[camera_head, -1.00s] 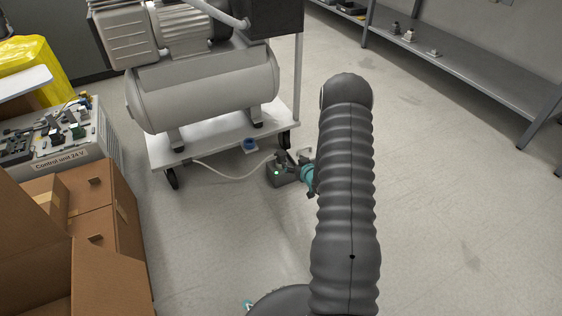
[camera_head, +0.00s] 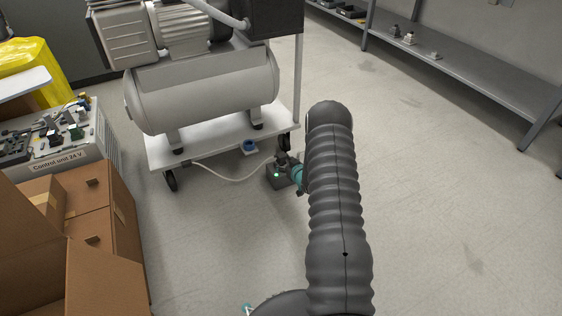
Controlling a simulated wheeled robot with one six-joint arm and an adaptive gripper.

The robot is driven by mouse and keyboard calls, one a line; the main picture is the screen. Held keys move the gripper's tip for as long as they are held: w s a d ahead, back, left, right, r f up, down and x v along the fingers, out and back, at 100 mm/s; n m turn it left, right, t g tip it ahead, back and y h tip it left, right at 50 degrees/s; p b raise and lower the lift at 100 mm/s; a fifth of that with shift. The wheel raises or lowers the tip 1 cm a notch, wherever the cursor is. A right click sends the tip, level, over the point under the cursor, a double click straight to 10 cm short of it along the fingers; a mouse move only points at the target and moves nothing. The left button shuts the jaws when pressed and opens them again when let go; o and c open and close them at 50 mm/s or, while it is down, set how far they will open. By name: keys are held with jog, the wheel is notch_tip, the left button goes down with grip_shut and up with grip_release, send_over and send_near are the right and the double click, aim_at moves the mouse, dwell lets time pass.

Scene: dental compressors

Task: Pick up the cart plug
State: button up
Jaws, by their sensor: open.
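The cart plug (camera_head: 280,157) is a small dark plug at the end of the pale cable. It sits at the top of a small grey box (camera_head: 279,178) with a green light, on the floor beside the cart. My gripper (camera_head: 287,162) is open and right at the plug, coming from the right. Its teal wrist part shows beside my dark arm. Gripper and plug overlap in the picture, so I cannot tell whether the fingers touch or surround the plug.
The compressor cart (camera_head: 207,145) stands just behind and left, with a blue round fitting (camera_head: 249,146) at its edge. The cable (camera_head: 225,178) hangs to the floor. Cardboard boxes (camera_head: 110,215) and a control unit (camera_head: 70,160) are at left. Floor on the right is clear up to a shelf (camera_head: 460,75).

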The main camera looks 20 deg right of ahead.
aim_at(283, 161)
jog(key=shift+b+x, duration=0.35)
jog(key=shift+x, duration=1.95)
jog(key=shift+d+r, duration=0.1)
jog(key=c, duration=1.3)
